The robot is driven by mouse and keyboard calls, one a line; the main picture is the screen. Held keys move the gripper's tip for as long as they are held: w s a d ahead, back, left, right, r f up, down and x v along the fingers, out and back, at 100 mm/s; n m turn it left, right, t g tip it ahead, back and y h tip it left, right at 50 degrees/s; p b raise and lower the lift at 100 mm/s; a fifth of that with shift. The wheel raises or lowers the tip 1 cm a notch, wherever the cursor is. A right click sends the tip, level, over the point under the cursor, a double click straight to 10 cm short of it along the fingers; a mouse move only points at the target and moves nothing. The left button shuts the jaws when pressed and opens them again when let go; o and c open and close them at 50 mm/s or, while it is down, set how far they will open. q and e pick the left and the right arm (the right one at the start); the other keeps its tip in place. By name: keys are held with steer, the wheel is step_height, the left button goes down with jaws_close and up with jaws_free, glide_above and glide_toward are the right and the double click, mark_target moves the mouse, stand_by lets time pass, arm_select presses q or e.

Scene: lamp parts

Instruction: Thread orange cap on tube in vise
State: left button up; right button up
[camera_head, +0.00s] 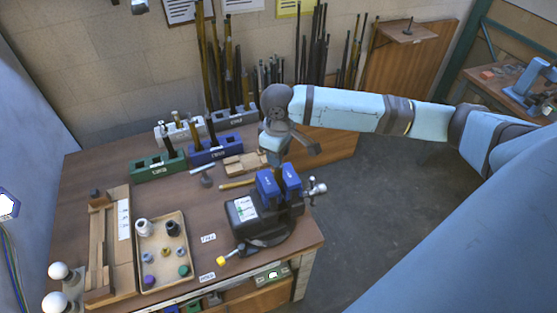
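The black vise (268,215) stands at the right front of the workbench, with two blue jaws (266,187) facing up. My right arm comes in from the right, and my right gripper (277,160) points down just above the jaws. The arm's wrist and its small size in the view hide whether its fingers are open or shut. I cannot make out the tube between the jaws, nor an orange cap at the gripper. My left gripper is not in view.
A tray (184,220) holds several small coloured caps left of the vise. A wooden rack (99,255) lies further left. Green (145,172) and blue (205,157) holders stand behind. Upright rods (322,45) lean at the wall. Floor right of the bench is clear.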

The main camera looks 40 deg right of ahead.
steer(key=shift+s+f, duration=0.15)
steer(key=shift+f, duration=0.1)
steer(key=m, duration=0.5)
steer(key=shift+m, duration=0.9)
steer(key=m, duration=0.3)
steer(key=shift+a+f+m, duration=0.1)
steer(key=shift+m, duration=0.2)
steer(key=m, duration=0.3)
steer(key=shift+m, duration=0.3)
